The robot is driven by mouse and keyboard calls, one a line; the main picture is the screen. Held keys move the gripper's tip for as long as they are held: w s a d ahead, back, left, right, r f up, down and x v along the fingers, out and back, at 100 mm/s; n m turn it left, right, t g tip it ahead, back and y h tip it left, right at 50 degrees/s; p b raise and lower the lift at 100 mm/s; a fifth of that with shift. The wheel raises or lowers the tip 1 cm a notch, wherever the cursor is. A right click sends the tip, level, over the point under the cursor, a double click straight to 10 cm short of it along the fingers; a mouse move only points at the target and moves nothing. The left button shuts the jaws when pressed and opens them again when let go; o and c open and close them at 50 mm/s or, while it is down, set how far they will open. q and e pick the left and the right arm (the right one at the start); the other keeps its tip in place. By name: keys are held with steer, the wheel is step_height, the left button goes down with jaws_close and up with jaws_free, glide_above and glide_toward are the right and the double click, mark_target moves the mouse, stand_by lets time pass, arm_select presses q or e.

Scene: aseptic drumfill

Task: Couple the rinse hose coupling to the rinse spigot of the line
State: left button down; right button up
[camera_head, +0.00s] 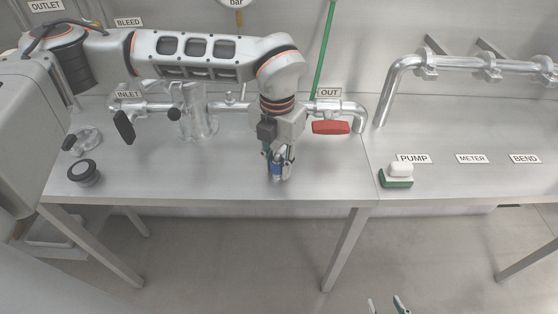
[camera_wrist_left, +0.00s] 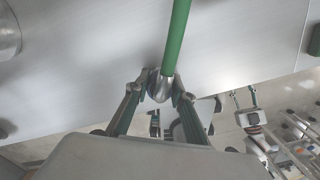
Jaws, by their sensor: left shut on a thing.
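My left gripper (camera_head: 280,172) is shut on the rinse hose coupling (camera_wrist_left: 160,86), low near the front edge of the steel bench. In the left wrist view the coupling is a rounded metal piece between the fingertips (camera_wrist_left: 160,92), with the green hose (camera_wrist_left: 177,35) rising from it. In the head view the hose (camera_head: 324,50) passes behind my left arm. A small blue part (camera_head: 277,170) shows between the fingers. I cannot tell which stub is the rinse spigot. My right gripper (camera_head: 386,304) shows only its fingertips at the bottom edge, apart and empty.
The pipe line runs along the back of the bench (camera_head: 230,178), with a black lever (camera_head: 124,127), a clear housing (camera_head: 196,120) and a red handle (camera_head: 331,127). A green-and-white block (camera_head: 397,175) stands right. A black-topped round part (camera_head: 83,171) stands left. The front middle is clear.

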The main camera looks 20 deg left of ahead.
mark_target(277, 153)
arm_select(q)
steer(key=shift+r+p, duration=0.8)
steer(key=shift+r, duration=0.35)
arm_select(e)
steer(key=shift+w+r, duration=0.2)
steer(key=shift+r, duration=0.35)
steer(key=shift+w+r, duration=0.15)
steer(key=shift+r, duration=0.4)
arm_select(q)
steer(key=shift+r+p, duration=1.45)
steer(key=shift+r, duration=1.2)
arm_select(e)
steer(key=r, duration=0.3)
steer(key=shift+w+r, duration=0.2)
steer(key=shift+w, duration=0.05)
